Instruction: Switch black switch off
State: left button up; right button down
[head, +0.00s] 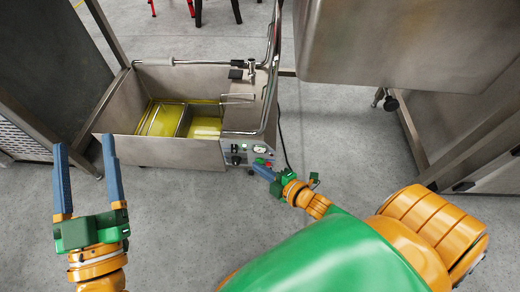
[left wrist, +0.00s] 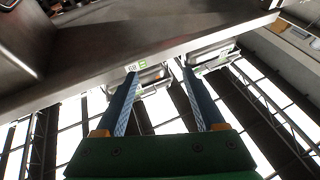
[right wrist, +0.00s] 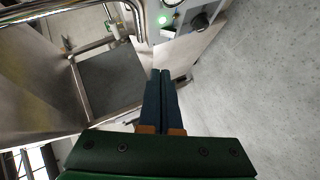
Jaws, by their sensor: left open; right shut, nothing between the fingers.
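The fryer's control panel (head: 246,152) is on the front of the steel fryer (head: 165,150). A small dark control (head: 236,160) shows low on the panel; it is too small to tell whether it is the black switch or how it is set. In the right wrist view a black knob (right wrist: 199,22) sits beside a lit green light (right wrist: 164,20). My right gripper (head: 254,165) is shut and empty at the panel's lower right; its fingertips (right wrist: 160,73) appear below the panel, and contact cannot be told. My left gripper (head: 85,142) is open and empty, left of the fryer.
The fryer holds yellow oil (head: 205,128) and a wire basket (head: 160,120). A bent steel pipe (head: 272,75) rises at its right side. A large steel cabinet (head: 395,45) hangs at the upper right. Grey floor (head: 180,215) is clear in front.

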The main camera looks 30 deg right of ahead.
pick_arm(q)
notch_tip(320, 180, down, 19)
jog(key=a+g+y+b, duration=0.2)
jog(key=g+y+b, duration=0.1)
jog(key=g, duration=0.5)
jog(key=s+a+f+g+y+b, duration=0.1)
jog(key=s+f+g, duration=0.3)
jog(key=f, duration=0.3)
jog(key=s+a+f+n+g+y+b, duration=0.1)
jog(key=s+a+f+g, duration=0.1)
jog(key=s+f+g, duration=0.3)
notch_tip(320, 180, down, 3)
jog(key=shift+s+a+f, duration=0.1)
jog(key=shift+s+a, duration=0.2)
jog(key=shift+s, duration=0.9)
pick_arm(e)
jog(key=shift+w+a+f+m+g, duration=0.1)
jog(key=shift+a+f+m+g, duration=0.35)
jog(key=shift+a+g, duration=0.3)
